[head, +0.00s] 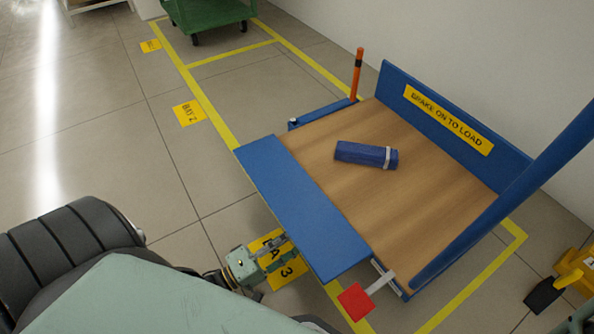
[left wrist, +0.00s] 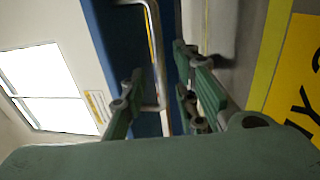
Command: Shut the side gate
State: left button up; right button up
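The side gate (head: 302,208) is a blue panel along the near left edge of the wooden trolley deck (head: 400,215). It lies outside the deck edge and looks folded outward; its exact angle is hard to tell. My left gripper (head: 284,246) is at the gate's outer edge. In the left wrist view a metal bar handle (left wrist: 154,45) on the blue panel (left wrist: 125,60) reaches between the fingers of my left gripper (left wrist: 163,95). The fingers are apart, with gaps beside the bar. My right gripper is not in view.
A blue wrapped bundle (head: 366,154) lies on the deck. A green cart (head: 208,12) stands behind. The floor at left is clear.

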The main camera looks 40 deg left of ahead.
aim_at(297, 235)
pick_arm(q)
jog(key=shift+b+x, duration=0.3)
jog(key=shift+x, duration=1.4)
jog(key=shift+c, duration=0.3)
grip_shut()
